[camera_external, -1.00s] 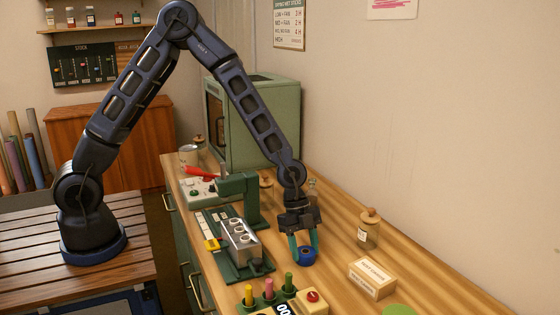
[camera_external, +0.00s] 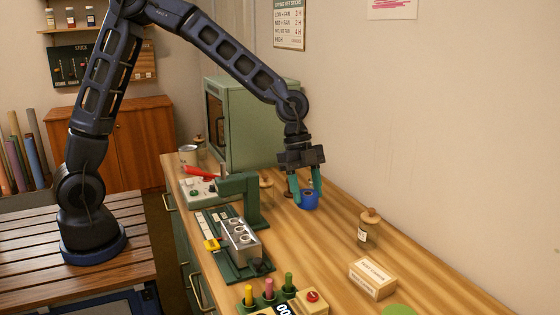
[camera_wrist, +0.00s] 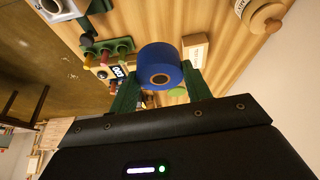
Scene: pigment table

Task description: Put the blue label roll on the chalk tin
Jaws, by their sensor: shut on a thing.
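The blue label roll (camera_external: 308,200) is a short blue cylinder. My gripper (camera_external: 305,192) is shut on it, with one green finger on each side. In the wrist view the roll (camera_wrist: 160,68) sits between the fingertips, its brown core facing the camera. It seems to hang above the wooden counter, though the height is hard to judge. A pale round tin (camera_external: 188,155) stands at the counter's far left end and may be the chalk tin. I cannot read a label on it.
A green press (camera_external: 238,190) and a silver block (camera_external: 240,240) stand left of my gripper. A green oven (camera_external: 255,120) is behind. A corked jar (camera_external: 368,230), a cream box (camera_external: 372,278) and colored pegs (camera_external: 268,290) are nearer.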

